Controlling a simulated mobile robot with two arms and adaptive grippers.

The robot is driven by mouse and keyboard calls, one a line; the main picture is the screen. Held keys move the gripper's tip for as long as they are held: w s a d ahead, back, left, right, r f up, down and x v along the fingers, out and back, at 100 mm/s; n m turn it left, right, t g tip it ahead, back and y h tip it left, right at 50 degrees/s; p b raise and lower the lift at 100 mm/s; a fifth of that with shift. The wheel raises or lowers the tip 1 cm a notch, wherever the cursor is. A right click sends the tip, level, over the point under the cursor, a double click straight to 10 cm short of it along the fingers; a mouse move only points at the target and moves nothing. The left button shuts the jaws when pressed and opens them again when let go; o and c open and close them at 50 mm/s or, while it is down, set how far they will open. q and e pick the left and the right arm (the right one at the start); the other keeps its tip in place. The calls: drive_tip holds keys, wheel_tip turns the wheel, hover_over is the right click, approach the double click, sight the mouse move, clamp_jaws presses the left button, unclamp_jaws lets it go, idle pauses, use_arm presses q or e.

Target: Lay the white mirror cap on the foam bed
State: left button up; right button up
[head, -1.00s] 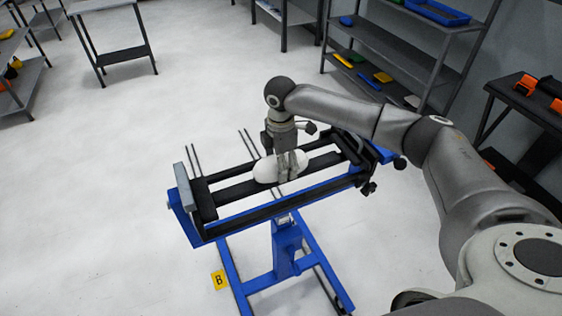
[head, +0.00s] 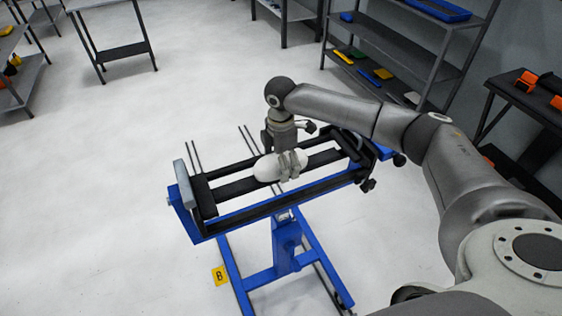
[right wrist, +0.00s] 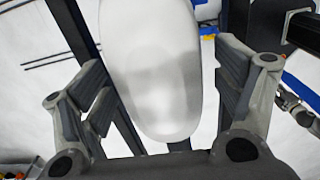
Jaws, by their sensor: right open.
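The white mirror cap (head: 266,168) is a smooth rounded shell. It lies across the dark padded bars of the foam bed (head: 234,187), which sits on a blue stand. My right gripper (head: 290,164) is over the cap's right part, pointing down. In the right wrist view the cap (right wrist: 155,75) lies between the two fingers, with a visible gap on each side; the gripper is open. The cap's underside and its contact with the bars are hidden. My left gripper is not in view.
The blue stand (head: 287,250) stands on open pale floor, with a yellow "B" marker (head: 219,275) beside its foot. Shelves (head: 400,60) with colored items are behind on the right. A dark table (head: 535,110) with orange items is at far right. A grey table (head: 108,30) is at back left.

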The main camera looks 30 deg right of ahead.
wheel_tip(320, 180, up, 12)
drive_tip(key=shift+r+b, duration=0.1)
drive_tip(key=shift+b, duration=0.95)
